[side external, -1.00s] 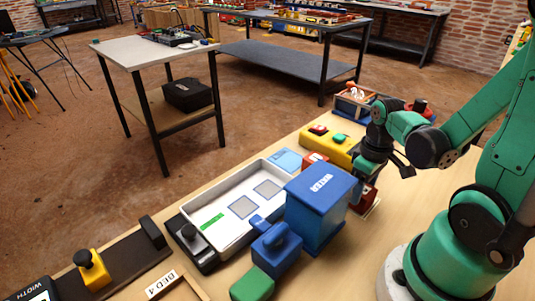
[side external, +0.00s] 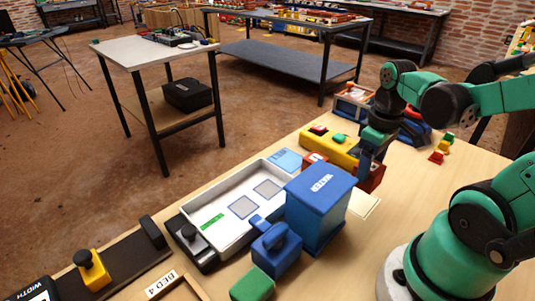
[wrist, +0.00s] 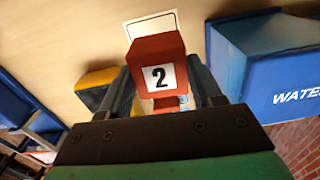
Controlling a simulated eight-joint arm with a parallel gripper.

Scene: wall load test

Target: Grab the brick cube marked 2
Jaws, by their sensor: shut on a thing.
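The brick-red cube marked 2 (wrist: 158,70) sits between the two fingers of my gripper (wrist: 158,85) in the wrist view, its numbered face toward the camera. My gripper is shut on it. In the side external view the red cube (side external: 371,178) shows partly behind the blue WATER box, below my wrist. A pale outlined card (side external: 364,206) lies on the table just in front of it, and it also shows past the cube in the wrist view (wrist: 150,24). The cube appears raised above the table.
The blue WATER box (side external: 320,205) stands close to the left of the cube. A yellow block with buttons (side external: 328,146) and a white tray (side external: 215,222) lie farther left. Small coloured blocks (side external: 441,150) stand at the right.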

